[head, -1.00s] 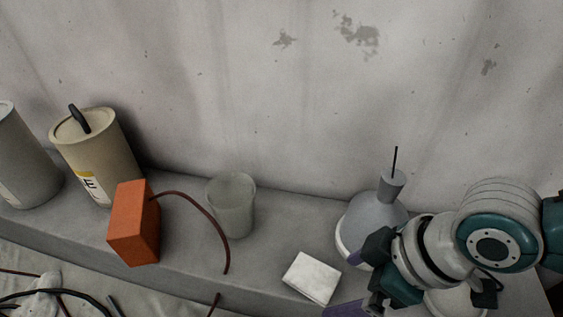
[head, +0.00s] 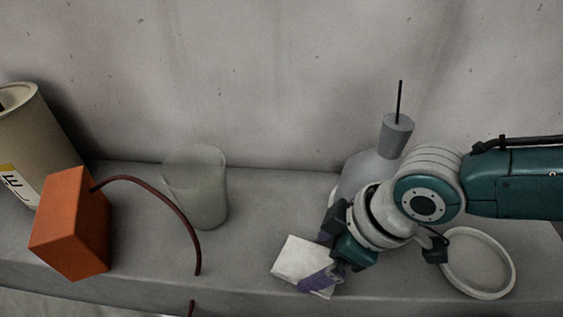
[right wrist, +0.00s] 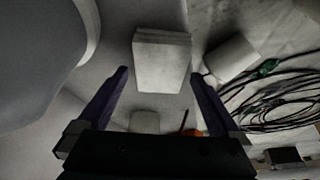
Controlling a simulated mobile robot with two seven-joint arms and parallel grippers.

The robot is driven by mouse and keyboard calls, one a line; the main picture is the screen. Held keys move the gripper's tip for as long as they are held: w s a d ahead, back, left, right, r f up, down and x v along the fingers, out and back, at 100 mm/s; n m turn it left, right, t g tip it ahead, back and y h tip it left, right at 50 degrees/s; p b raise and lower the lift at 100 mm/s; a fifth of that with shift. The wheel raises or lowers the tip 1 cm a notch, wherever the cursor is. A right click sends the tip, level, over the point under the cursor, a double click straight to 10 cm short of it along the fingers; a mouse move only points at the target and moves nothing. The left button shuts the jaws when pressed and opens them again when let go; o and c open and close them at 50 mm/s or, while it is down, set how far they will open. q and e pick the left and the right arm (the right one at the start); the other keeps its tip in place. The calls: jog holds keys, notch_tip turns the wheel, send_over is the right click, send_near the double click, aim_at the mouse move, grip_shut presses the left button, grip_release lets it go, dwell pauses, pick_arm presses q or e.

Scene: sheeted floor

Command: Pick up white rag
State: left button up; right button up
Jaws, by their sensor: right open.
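The white rag (head: 298,256) is a folded, block-like white cloth lying on the grey ledge, right of the centre in the head view. My right gripper (head: 316,260) is open at the rag's right side, and one purple finger covers part of its front right corner. In the right wrist view the rag (right wrist: 162,62) shows ahead, between the two spread purple fingertips of the right gripper (right wrist: 160,73). I cannot tell whether the fingers touch it. My left gripper is not in view.
A grey funnel-shaped vessel with a thin rod (head: 396,135) stands behind my right gripper. A pale ring (head: 447,268) lies right of it. A translucent cup (head: 200,190), an orange block with a cable (head: 68,225) and a tan canister (head: 35,130) stand left. Cables (right wrist: 275,95) lie beyond the ledge.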

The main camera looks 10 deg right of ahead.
aim_at(308, 265)
jog(key=b+x, duration=0.1)
jog(key=x, duration=0.1)
jog(key=shift+a+f, duration=0.1)
jog(key=shift+f, duration=0.25)
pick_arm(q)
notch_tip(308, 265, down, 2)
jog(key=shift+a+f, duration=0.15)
pick_arm(e)
jog(key=shift+r, duration=0.15)
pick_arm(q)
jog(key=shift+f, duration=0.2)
pick_arm(e)
jog(key=shift+f, duration=0.25)
jog(key=shift+c, duration=0.7)
jog(key=c, duration=1)
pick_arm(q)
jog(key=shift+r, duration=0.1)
pick_arm(e)
jog(key=shift+r, duration=0.1)
